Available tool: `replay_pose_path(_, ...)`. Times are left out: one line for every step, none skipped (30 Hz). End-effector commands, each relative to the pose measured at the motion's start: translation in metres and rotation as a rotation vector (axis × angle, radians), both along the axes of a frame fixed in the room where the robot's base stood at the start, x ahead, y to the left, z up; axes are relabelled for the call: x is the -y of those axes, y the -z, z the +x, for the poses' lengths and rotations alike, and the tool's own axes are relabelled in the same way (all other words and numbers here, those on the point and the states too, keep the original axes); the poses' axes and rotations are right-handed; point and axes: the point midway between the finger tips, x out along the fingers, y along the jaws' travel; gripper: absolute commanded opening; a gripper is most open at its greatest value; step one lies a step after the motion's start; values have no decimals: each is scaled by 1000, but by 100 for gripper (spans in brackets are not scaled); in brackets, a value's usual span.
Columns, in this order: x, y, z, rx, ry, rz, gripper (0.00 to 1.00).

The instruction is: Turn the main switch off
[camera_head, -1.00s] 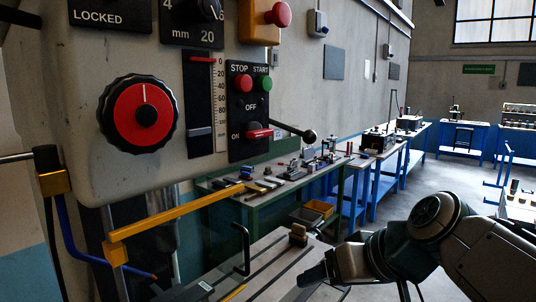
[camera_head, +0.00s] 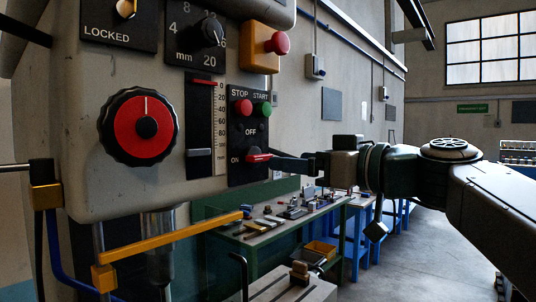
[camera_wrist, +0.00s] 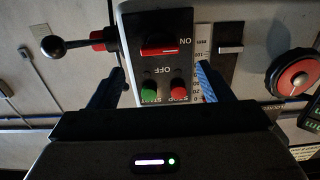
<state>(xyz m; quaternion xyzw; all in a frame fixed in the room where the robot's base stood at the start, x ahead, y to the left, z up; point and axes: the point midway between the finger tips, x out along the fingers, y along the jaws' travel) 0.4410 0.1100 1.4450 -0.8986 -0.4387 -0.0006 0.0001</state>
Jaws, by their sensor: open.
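The main switch (camera_head: 258,157) is a red handle low on a black panel (camera_head: 248,120) on the grey machine. It stands beside the ON label, below OFF. In the wrist view the red switch (camera_wrist: 159,50) appears upside down, ahead of the fingers and roughly between them. My gripper (camera_head: 285,164) comes from the right, its fingertips close to the switch. In the wrist view my gripper (camera_wrist: 157,72) is open, with one finger on each side of the panel and nothing between them in its grip. I cannot tell whether a finger touches the panel.
Green START (camera_head: 263,109) and red STOP (camera_head: 243,106) buttons sit above the switch. A ball-ended black lever (camera_wrist: 52,47) sticks out beside the panel in the wrist view. A yellow bar (camera_head: 170,238) crosses below. A red dial (camera_head: 126,127) is at the left.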

Motion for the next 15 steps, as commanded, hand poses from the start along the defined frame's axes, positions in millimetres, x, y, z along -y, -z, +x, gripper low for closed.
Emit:
replay_pose_path(-10,-2,7,-4,-3,-1,73)
replay_pose_path(-15,-2,11,-3,-2,-1,73)
replay_pose_path(-22,-2,16,-3,-4,-3,73)
replay_pose_path(-26,-2,20,-3,-3,-1,73)
replay_pose_path(-30,-2,23,-4,-3,-1,73)
replay_pose_path(-36,-2,27,-3,-2,0,73)
replay_pose_path(-39,-1,30,-3,-2,-2,73)
replay_pose_path(-42,-1,33,-3,-2,-2,73)
replay_pose_path(-46,-1,36,-2,-1,-1,73)
replay_pose_path(-49,-1,38,-2,-1,-1,73)
replay_pose_path(-51,-1,40,-1,-1,0,73)
replay_pose_path(-54,-1,42,-1,-2,0,73)
replay_pose_path(-55,-1,43,-1,-2,0,73)
replay_pose_path(-57,0,44,-1,-1,-1,73)
replay_pose_path(-58,0,45,-1,-1,-1,73)
